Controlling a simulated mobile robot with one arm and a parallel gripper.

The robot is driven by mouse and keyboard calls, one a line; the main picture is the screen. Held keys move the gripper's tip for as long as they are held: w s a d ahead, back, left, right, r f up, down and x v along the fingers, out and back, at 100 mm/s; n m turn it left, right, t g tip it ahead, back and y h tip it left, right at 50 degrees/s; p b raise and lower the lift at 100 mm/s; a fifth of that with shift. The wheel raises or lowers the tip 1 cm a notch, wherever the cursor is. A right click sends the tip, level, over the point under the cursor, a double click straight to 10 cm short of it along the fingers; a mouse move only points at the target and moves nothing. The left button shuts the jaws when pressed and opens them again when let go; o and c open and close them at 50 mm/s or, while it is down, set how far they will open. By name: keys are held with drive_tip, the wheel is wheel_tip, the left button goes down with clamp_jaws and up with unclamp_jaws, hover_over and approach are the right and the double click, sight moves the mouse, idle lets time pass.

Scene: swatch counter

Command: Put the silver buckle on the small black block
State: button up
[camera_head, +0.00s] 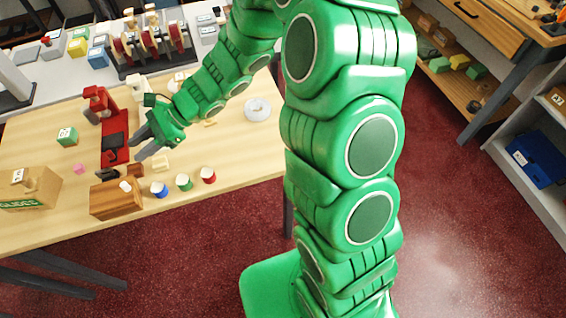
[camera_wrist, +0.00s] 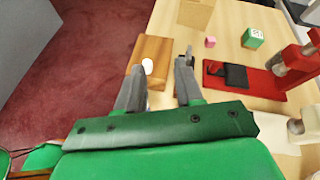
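My gripper (camera_wrist: 160,72) is open in the wrist view, its two grey fingers apart with nothing clearly held between them. In the head view, my gripper (camera_head: 138,143) is above the table beside the red tool. A small black block (camera_wrist: 236,75) sits on the red tool's flat base in the wrist view; it also shows in the head view (camera_head: 113,140). A small greyish piece (camera_wrist: 189,49) shows at the right fingertip in the wrist view; I cannot tell whether it is the silver buckle or whether it touches the finger. The buckle is not clearly seen in the head view.
A wooden block (camera_head: 117,200) with a white round piece (camera_wrist: 147,66) stands near the table's front edge. The red tool (camera_head: 103,110) rises behind the black block. A cardboard box (camera_head: 30,188), a green cube (camera_head: 67,136), a pink cube (camera_head: 79,168) and blue, green and red spools (camera_head: 184,182) lie around.

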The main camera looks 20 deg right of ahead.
drive_tip(key=s+d+r+n+g+h, duration=0.2)
drive_tip(key=s+d+r+n, duration=0.2)
drive_tip(key=s+r+n, duration=0.15)
drive_tip(key=s+d+r+n+h, duration=0.2)
drive_tip(key=s+d+h, duration=0.1)
drive_tip(key=s+d, duration=0.4)
drive_tip(key=s+d+r+n+t+h, duration=0.1)
drive_tip(key=s+d+r+n+h, duration=0.2)
drive_tip(key=s+d, duration=0.4)
drive_tip(key=s+d+r+n+t+h, duration=0.1)
drive_tip(key=s+d+h, duration=0.4)
drive_tip(key=d, duration=0.9)
drive_tip(key=shift+s+d+r+n, duration=0.25)
drive_tip(key=shift+s+r+n, duration=0.4)
drive_tip(key=shift+s+n, duration=0.35)
